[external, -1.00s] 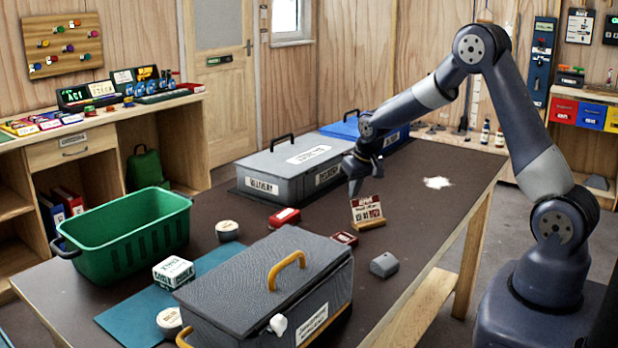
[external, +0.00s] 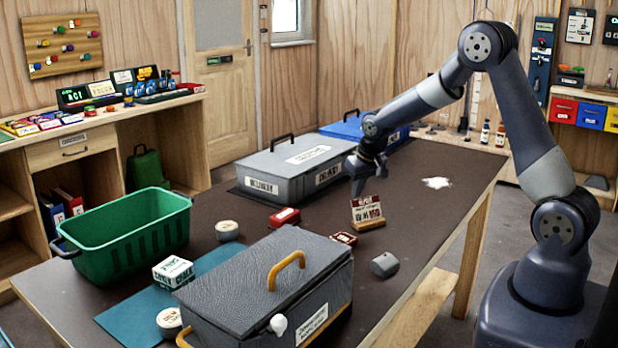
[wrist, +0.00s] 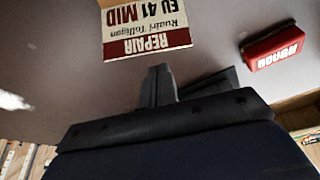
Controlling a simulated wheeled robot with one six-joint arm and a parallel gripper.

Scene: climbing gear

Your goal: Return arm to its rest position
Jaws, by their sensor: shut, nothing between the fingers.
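My arm reaches in from the right in the external view, bent high at the elbow. My gripper (external: 357,188) points down above the dark table, just behind the small card stand. It is shut and empty. In the wrist view my gripper (wrist: 160,85) shows from above, with the "REPAIR" card (wrist: 145,30) just beyond its fingers.
The card on its wooden stand (external: 367,212) is close to my gripper. A grey lidded box (external: 295,170), a red block (external: 284,218), a grey toolbox (external: 265,280) and a green basket (external: 125,240) stand on the table (external: 440,200). The table's right part is mostly clear.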

